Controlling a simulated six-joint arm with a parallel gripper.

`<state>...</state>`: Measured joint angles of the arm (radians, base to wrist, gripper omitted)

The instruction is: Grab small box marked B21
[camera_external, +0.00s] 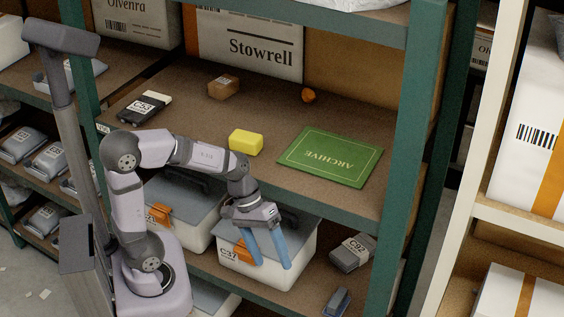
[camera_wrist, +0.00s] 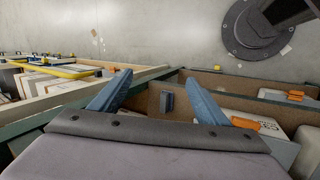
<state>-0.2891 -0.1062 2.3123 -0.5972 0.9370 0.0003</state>
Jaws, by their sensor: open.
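A small brown cardboard box (camera_external: 223,87) with a white label stands on the upper shelf, toward the back left. Its label is too small to read, so I cannot confirm B21. No other small box shows a readable B21. My gripper (camera_external: 273,264) is open and empty, pointing down in front of the shelf edge by the bin marked C37. It is well below and in front of the brown box. In the wrist view the two blue fingers (camera_wrist: 157,76) are spread apart with nothing between them; the brown box does not show there.
On the upper shelf (camera_external: 290,175) are a dark packet marked C53 (camera_external: 145,107), a yellow block (camera_external: 246,142), a green ARCHIVE folder (camera_external: 331,156) and an orange lump (camera_external: 308,95). Lidded bin C37 (camera_external: 300,253) and grey packet C92 (camera_external: 352,252) are below. A green post (camera_external: 405,170) stands right.

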